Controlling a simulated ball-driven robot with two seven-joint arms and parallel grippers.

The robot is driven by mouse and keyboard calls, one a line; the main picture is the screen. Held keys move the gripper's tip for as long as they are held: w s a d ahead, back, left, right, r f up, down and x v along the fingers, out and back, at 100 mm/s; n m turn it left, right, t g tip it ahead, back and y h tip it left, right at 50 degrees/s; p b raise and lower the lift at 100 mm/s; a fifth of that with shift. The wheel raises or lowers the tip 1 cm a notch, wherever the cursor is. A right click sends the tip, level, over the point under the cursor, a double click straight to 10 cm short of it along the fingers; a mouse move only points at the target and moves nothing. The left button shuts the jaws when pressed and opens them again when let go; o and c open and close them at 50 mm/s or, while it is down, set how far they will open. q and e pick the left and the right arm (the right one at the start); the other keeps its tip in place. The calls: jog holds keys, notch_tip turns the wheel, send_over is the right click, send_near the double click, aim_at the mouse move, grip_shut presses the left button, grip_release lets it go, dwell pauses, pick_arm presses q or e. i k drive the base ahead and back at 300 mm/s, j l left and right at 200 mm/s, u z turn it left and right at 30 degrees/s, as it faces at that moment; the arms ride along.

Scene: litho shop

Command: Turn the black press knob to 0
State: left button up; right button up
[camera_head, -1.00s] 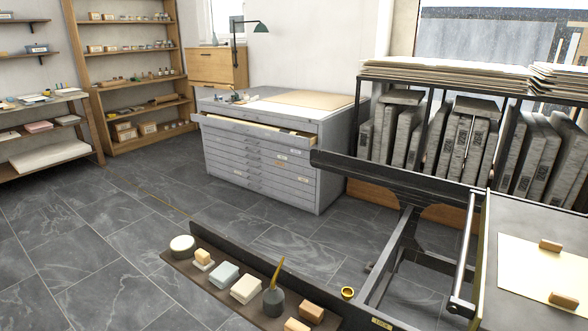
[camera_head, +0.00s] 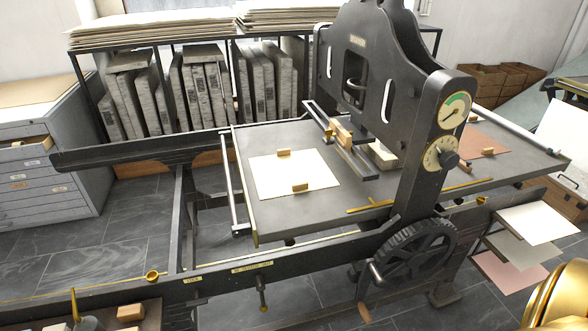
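The black press knob (camera_head: 449,159) sits on the front of the dark upright on the right side of the press (camera_head: 372,60). Behind it is a round, pale brass-coloured dial plate (camera_head: 430,158) with marks around its rim. The marks are too small to read, so I cannot tell which number the knob points at. A round gauge (camera_head: 455,110) with a green arc and a dark needle is just above. Neither of my grippers is in view. A shiny gold part at the lower right corner looks like part of my own arm, and nothing touches the knob.
The press bed (camera_head: 262,208) carries a white sheet (camera_head: 295,172) with small wooden blocks. A spoked handwheel (camera_head: 415,255) is below the upright. Paper shelves (camera_head: 520,252) stand at right, a drawer cabinet (camera_head: 45,165) at left. Tiled floor (camera_head: 75,250) is open at lower left.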

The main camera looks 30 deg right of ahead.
aim_at(450, 160)
jog(key=z, duration=2.05)
jog(key=i+l+u, duration=0.1)
jog(key=l, duration=0.25)
jog(key=i+l+u, duration=0.1)
jog(key=l, duration=0.3)
jog(key=i+l+u, duration=0.15)
jog(key=l, duration=0.25)
jog(key=i+l+u, duration=0.1)
jog(key=l, duration=0.3)
